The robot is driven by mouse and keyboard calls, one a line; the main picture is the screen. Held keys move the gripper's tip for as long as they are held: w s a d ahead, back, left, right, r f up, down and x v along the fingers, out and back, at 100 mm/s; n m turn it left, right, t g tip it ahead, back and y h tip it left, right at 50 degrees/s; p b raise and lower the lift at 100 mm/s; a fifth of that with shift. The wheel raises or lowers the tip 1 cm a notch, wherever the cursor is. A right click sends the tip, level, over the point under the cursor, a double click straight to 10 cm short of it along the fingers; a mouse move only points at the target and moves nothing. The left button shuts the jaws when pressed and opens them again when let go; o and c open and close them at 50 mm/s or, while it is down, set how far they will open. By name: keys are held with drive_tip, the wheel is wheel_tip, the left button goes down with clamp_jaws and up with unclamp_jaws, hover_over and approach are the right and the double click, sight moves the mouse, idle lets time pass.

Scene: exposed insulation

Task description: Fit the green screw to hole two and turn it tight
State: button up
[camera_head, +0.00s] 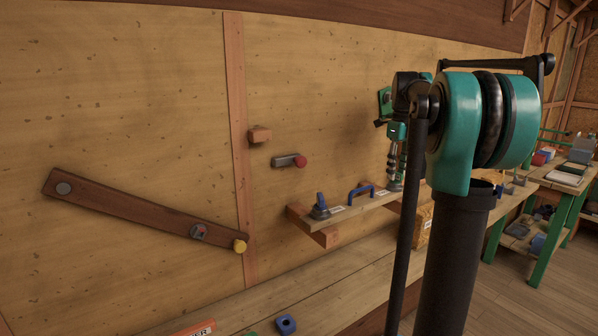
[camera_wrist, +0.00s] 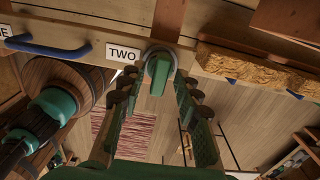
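In the wrist view the green screw (camera_wrist: 158,72) shows its flat green head within a grey ring at the shelf's edge, beside the label TWO (camera_wrist: 122,53). How deep it sits is hidden. My gripper (camera_wrist: 157,80) has a finger on each side of the green head, with a narrow gap visible on both sides. The fingers look open and not closed on it. In the head view my gripper (camera_head: 396,183) points down at the far end of the small wall shelf (camera_head: 350,212); the screw cannot be made out there.
A blue handle (camera_head: 362,191) and a blue-topped grey piece (camera_head: 320,207) stand on the shelf. A grey lever with a red end (camera_head: 289,161) and a slanted plank (camera_head: 130,205) are on the wall. A yellowish block (camera_head: 423,222) lies below my gripper. A barrel (camera_wrist: 68,75) shows in the wrist view.

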clamp_jaws()
drive_tip(key=shift+s+f, duration=0.1)
drive_tip(key=shift+f, duration=0.1)
idle(0.7)
drive_tip(key=m, duration=0.6)
drive_tip(key=shift+o, duration=0.6)
unclamp_jaws()
drive_tip(key=shift+r, duration=0.1)
drive_tip(key=shift+r, duration=4.45)
